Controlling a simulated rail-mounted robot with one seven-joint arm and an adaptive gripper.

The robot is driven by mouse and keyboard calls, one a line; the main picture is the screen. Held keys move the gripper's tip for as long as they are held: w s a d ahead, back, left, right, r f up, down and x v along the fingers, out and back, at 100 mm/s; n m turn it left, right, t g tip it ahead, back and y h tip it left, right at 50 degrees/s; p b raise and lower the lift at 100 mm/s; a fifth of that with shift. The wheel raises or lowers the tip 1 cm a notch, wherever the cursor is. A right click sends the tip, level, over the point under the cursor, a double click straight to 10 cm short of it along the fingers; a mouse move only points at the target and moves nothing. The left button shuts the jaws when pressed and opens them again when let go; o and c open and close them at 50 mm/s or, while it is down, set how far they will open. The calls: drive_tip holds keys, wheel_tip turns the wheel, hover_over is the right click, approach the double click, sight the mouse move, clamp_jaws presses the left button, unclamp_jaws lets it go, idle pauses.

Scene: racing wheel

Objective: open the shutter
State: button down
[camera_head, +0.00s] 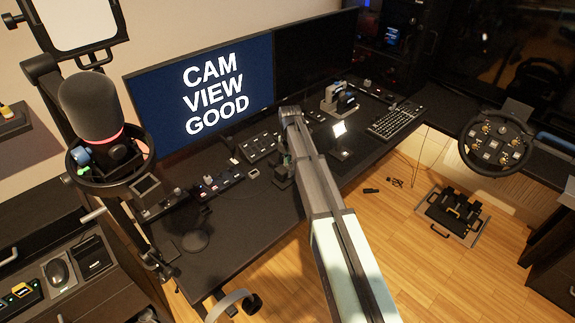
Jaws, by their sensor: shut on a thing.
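My arm reaches over the desk (245,208), and its far end bends down near the monitor. My gripper (281,180) seems to be the dark shape below that bend, partly hidden by my own arm. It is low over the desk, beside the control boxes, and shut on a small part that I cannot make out. I cannot pick out the shutter for certain. The left monitor (150,95) shows "CAM VIEW GOOD" in white on blue.
A microphone (90,108) on a stand is at the left. A button box (218,184) and a keypad (258,147) stand near my gripper. A keyboard (394,121) is farther right. A racing wheel (494,143) and pedals (452,214) are at the right. The desk's front left is mostly clear.

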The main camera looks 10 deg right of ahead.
drive_tip(key=c, duration=1)
unclamp_jaws()
wheel_tip(320, 180, up, 12)
drive_tip(key=s+f+m, duration=0.3)
drive_tip(key=s+f, duration=0.1)
drive_tip(key=s+f+m, duration=0.4)
drive_tip(key=s+f, duration=0.1)
drive_tip(key=s+f+m, duration=0.4)
drive_tip(key=s+f, duration=0.1)
drive_tip(key=shift+s+d, duration=0.2)
drive_tip(key=shift+s, duration=0.05)
drive_tip(key=s+f+m+g, duration=0.2)
drive_tip(key=s+f+m, duration=0.2)
drive_tip(key=s+f, duration=0.5)
drive_tip(key=s+f+m+g, duration=0.2)
drive_tip(key=s+f+m, duration=0.3)
drive_tip(key=s, duration=1.7)
drive_tip(key=s+f+m+g+b, duration=0.1)
drive_tip(key=s+f+m, duration=0.3)
drive_tip(key=s+f, duration=1)
drive_tip(key=shift+s+f+m+g, duration=0.3)
drive_tip(key=shift+s+f+g, duration=0.1)
drive_tip(key=shift+s+g, duration=0.5)
